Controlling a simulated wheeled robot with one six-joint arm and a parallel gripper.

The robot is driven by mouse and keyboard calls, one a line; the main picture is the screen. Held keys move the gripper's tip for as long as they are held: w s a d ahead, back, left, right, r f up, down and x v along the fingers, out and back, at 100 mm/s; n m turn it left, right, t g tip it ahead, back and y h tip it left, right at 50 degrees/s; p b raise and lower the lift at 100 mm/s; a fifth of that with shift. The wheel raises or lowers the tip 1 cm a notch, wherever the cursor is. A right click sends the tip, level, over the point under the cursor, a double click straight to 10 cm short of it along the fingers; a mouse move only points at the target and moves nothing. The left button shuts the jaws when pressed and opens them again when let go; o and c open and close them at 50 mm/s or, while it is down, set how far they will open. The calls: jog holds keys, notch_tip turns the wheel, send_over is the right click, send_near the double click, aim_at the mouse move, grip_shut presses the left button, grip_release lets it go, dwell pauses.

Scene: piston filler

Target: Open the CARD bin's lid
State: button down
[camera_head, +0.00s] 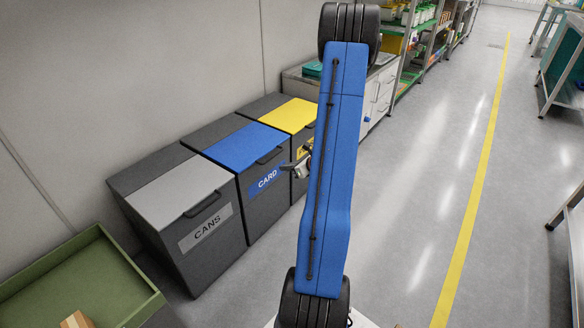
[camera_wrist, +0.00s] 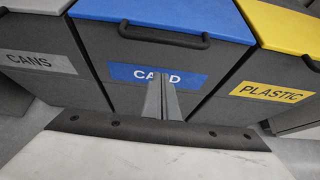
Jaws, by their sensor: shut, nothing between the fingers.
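The CARD bin (camera_head: 262,205) is dark grey, with a blue lid (camera_head: 235,146) that is closed flat. It stands between two similar bins. A dark bar handle (camera_head: 270,156) is at the lid's front edge; it also shows in the wrist view (camera_wrist: 165,38). My gripper (camera_wrist: 162,80) is shut and empty. In the wrist view its fingers overlap the CARD label (camera_wrist: 190,77) on the bin's front, below the handle in the picture. I see no contact with the lid or handle. In the head view my arm hides most of my gripper.
The CANS bin (camera_head: 222,240) with a grey lid stands on the near side. The PLASTIC bin (camera_wrist: 280,88) with a yellow lid stands on the far side. A green tray (camera_head: 85,285) is at the lower left. Open floor (camera_head: 415,200) lies to the right.

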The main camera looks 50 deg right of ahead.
jog(key=shift+w+a+r, duration=0.1)
jog(key=shift+w+r, duration=0.25)
jog(key=shift+w, duration=0.35)
jog(key=shift+w+a+r, duration=0.1)
jog(key=shift+w+r, duration=0.2)
jog(key=shift+w, duration=0.35)
jog(key=shift+w+r, duration=0.35)
jog(key=shift+w, duration=0.35)
jog(key=shift+r, duration=0.15)
